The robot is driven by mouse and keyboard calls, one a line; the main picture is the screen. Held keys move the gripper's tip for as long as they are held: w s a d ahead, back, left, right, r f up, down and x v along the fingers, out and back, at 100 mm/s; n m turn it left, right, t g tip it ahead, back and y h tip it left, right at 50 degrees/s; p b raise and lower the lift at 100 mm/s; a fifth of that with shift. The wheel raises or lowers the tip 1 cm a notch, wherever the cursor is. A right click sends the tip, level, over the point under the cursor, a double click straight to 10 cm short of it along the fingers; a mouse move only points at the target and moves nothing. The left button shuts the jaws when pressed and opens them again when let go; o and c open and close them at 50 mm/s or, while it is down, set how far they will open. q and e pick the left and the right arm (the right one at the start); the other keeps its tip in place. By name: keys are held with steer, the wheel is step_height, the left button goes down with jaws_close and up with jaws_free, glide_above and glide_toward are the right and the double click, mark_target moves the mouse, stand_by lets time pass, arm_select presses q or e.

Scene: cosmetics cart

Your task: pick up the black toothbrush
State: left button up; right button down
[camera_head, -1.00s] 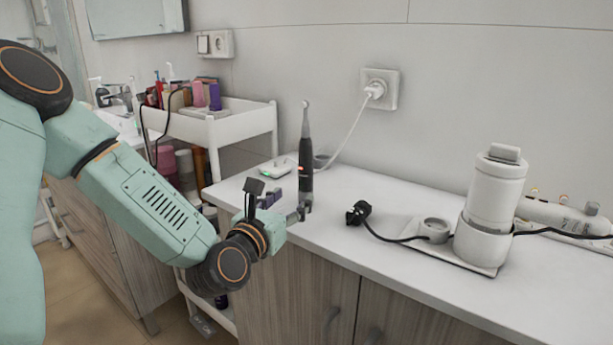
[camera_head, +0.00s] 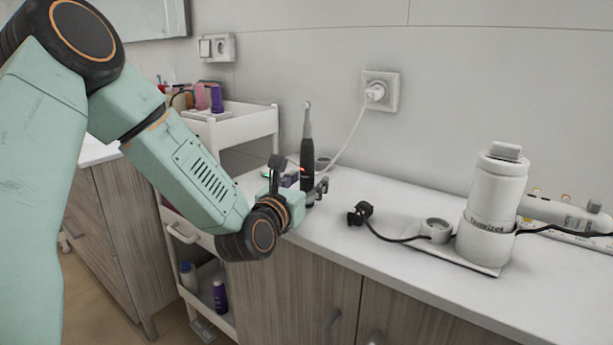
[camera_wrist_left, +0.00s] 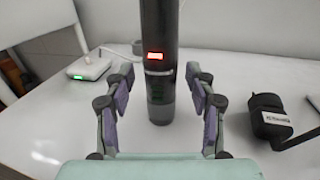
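The black toothbrush (camera_head: 307,158) stands upright on the white counter near the wall, with a small red light on its body. In the left wrist view the toothbrush (camera_wrist_left: 158,45) rises between the two fingers. My left gripper (camera_head: 305,188) is at its lower part. In the wrist view the gripper (camera_wrist_left: 158,98) is open, its purple-padded fingers on either side of the toothbrush with a gap on each side. In the head view the gripper hides part of the toothbrush's bottom. My right gripper does not show.
A white charger (camera_wrist_left: 90,68) with a green light sits left of the toothbrush. A black plug (camera_head: 360,212) and its cord lie to the right, before a white appliance (camera_head: 490,205). A white cart (camera_head: 245,125) with bottles stands at left. A wall socket (camera_head: 380,91) holds a white cord.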

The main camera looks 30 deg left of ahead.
mark_target(305, 137)
arm_select(q)
jaws_close()
stand_by(0.3)
step_height(305, 137, up, 10)
steer(key=p, duration=0.3)
steer(key=shift+f, duration=0.15)
